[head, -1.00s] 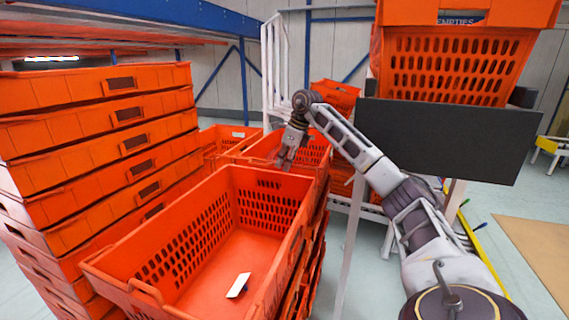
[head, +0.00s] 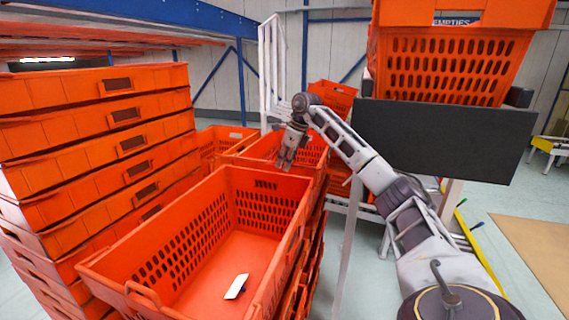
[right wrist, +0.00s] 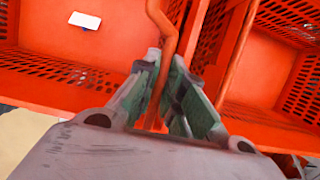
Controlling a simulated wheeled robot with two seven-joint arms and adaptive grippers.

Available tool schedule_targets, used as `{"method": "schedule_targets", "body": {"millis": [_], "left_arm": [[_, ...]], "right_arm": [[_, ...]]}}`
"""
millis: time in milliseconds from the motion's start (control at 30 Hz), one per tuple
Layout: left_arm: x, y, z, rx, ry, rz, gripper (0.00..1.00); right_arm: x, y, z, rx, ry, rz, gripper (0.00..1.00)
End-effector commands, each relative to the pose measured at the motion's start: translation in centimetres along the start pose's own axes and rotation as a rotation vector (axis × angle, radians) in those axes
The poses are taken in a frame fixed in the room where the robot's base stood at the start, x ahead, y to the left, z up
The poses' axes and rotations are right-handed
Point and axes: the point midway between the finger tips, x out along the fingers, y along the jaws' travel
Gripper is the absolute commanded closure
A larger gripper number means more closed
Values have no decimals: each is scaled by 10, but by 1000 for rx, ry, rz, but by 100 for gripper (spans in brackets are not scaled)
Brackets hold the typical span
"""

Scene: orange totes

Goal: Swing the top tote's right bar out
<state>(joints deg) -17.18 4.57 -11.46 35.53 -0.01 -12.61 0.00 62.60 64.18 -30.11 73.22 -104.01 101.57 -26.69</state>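The top tote (head: 210,270) is an open orange crate with slotted walls on a stack in front of me. My right gripper (head: 287,162) reaches down at its far right corner. In the right wrist view an orange bent bar (right wrist: 164,25) runs down between the fingertips of my right gripper (right wrist: 166,62), which look closed around it. The lower part of the bar is partly hidden by the fingers. I take this as the tote's right bar. Another orange bar (head: 143,294) shows at the tote's near left end. My left gripper is not in view.
A white card (head: 237,286) lies on the tote's floor. A tall stack of orange totes (head: 100,140) stands close on the left. More totes (head: 262,148) stand behind. A dark panel (head: 440,137) with an orange tote (head: 450,65) above it is at the right.

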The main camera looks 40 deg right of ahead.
Motion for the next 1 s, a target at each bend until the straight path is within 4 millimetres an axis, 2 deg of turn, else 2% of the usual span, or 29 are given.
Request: {"method": "schedule_targets", "body": {"millis": [400, 733, 767, 1000], "left_arm": [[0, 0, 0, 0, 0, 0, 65], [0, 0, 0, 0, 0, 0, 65], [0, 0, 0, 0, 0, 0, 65], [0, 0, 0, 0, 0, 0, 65]], "right_arm": [[14, -17, -4, 0, 1, 2, 94], [15, -19, -5, 0, 1, 1, 94], [15, -19, -5, 0, 1, 1, 86], [15, -19, -5, 0, 0, 1, 64]]}}
